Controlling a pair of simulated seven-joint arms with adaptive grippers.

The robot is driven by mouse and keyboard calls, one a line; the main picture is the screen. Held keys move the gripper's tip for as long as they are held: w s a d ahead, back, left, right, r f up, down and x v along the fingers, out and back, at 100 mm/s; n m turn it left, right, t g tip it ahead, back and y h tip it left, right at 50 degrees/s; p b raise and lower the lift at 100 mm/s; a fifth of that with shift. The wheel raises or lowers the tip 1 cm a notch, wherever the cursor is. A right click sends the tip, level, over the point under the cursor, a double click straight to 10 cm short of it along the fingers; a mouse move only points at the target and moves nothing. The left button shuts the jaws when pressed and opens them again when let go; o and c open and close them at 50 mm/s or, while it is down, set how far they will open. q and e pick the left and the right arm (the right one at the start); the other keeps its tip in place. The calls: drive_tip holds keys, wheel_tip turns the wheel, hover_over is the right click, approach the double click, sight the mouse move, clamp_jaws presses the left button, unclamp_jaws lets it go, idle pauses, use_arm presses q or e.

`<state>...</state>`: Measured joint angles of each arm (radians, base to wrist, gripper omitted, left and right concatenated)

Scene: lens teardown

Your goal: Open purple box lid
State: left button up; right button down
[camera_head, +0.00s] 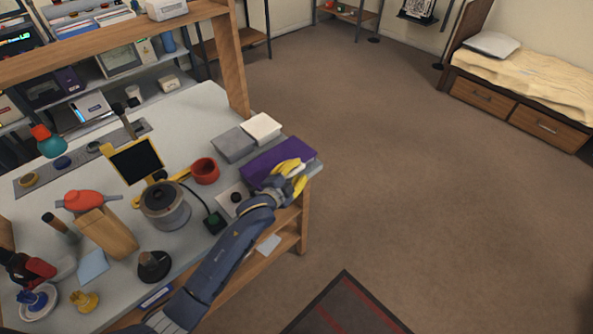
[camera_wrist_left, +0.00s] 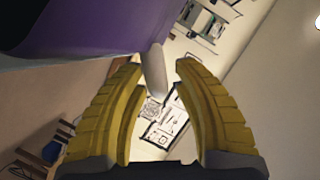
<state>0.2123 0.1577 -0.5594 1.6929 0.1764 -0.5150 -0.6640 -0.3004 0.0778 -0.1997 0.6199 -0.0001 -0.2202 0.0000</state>
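The purple box (camera_head: 262,162) sits at the right end of the table, and its lid looks shut. In the left wrist view the purple box (camera_wrist_left: 95,28) fills the upper left. A pale rounded tab (camera_wrist_left: 155,72) sticks out from near its edge. My left gripper (camera_head: 293,172) is at the box's right part, its yellow fingers over the front right side. In the left wrist view my left gripper (camera_wrist_left: 156,68) has its fingers apart, one on each side of the tab, with gaps showing. My right gripper is not in view.
A grey box (camera_head: 234,144) and a white box (camera_head: 261,127) stand just behind the purple box. A red cup (camera_head: 205,170) and a grey pot (camera_head: 166,205) stand to its left.

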use_arm(q)
clamp_jaws()
idle(0.4)
